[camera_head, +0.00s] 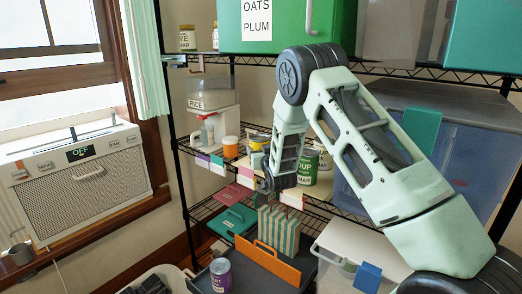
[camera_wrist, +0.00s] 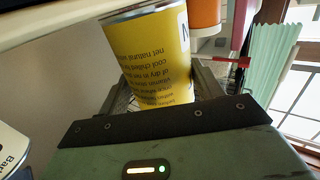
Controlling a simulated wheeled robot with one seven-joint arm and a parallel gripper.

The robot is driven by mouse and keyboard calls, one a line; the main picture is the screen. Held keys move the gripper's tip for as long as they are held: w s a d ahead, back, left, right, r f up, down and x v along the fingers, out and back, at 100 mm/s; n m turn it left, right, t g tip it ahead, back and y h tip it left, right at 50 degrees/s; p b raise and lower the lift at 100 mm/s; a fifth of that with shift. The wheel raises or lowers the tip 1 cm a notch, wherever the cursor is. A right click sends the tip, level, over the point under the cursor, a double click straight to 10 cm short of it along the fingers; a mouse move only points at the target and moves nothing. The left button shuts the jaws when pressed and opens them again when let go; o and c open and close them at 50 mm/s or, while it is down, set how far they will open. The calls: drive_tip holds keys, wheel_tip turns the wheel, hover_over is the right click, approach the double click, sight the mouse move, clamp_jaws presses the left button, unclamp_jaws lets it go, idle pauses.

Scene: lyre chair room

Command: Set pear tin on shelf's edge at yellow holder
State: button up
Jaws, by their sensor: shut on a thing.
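My gripper (camera_wrist: 165,92) is shut on a yellow tin (camera_wrist: 150,50), with a finger on each side of it. The tin's small print is upside down in the wrist view, and no word "pear" can be read. In the head view a yellow tin (camera_head: 257,142) shows just beyond my gripper (camera_head: 266,182), at the middle shelf, partly hidden by my arm. I cannot tell whether it touches the shelf. Coloured holders line that shelf's front edge, among them a purple one (camera_head: 217,163) and a pink one (camera_head: 247,173). I cannot make out a yellow holder for certain.
An orange tin (camera_head: 231,147) stands left of the yellow tin, and green soup tins (camera_head: 308,168) stand to its right. A blue bin (camera_head: 430,150) fills the shelf's right.

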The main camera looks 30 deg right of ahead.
drive_tip(key=shift+f, duration=0.1)
drive_tip(key=o, duration=1.4)
drive_tip(key=shift+o, duration=0.2)
